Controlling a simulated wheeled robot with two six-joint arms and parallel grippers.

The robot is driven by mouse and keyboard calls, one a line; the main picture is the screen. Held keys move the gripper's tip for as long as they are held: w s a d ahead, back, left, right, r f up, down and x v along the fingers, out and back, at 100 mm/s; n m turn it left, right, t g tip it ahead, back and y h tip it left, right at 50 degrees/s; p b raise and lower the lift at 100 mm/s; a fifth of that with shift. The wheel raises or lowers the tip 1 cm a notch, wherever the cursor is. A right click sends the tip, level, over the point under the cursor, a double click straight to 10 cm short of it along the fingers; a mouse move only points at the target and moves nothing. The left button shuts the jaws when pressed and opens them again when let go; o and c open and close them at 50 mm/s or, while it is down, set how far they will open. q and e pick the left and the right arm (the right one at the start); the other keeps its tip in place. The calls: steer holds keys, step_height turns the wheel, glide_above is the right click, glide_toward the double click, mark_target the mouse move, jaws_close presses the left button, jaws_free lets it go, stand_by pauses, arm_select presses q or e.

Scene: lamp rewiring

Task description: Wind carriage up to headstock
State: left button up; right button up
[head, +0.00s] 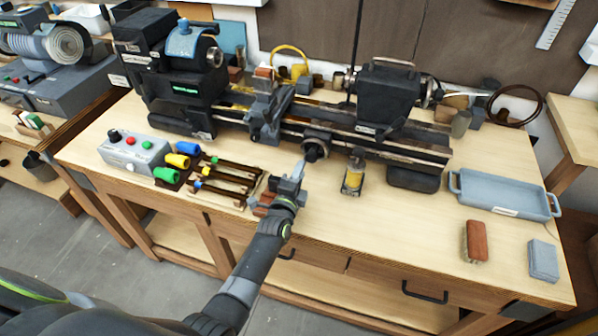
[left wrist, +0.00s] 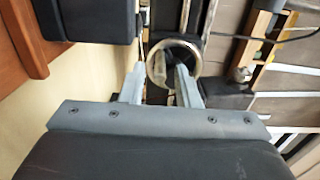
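The lathe's headstock (head: 178,75) is the dark block at the left end of the bed. The carriage (head: 266,118) sits on the bed to its right, with a gap between them. The carriage handwheel (head: 316,148) is on the front of the lathe, right of the carriage. My left gripper (head: 297,171) is in front of and slightly below the handwheel. In the left wrist view its two fingers (left wrist: 160,72) are apart, with the shiny handwheel ring (left wrist: 173,45) at their tips. I cannot tell whether they touch it. My right gripper is not in view.
The tailstock (head: 386,97) stands on the bed's right part. A small oil bottle (head: 353,172) stands right of my gripper. A control box (head: 134,152) and dark racks (head: 222,180) with coloured-handled tools lie left. A grey tray (head: 505,194), a brush (head: 475,242) and a grey block (head: 543,260) are right.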

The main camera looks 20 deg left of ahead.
arm_select(q)
steer(key=c, duration=0.6)
steer(key=shift+d, duration=0.1)
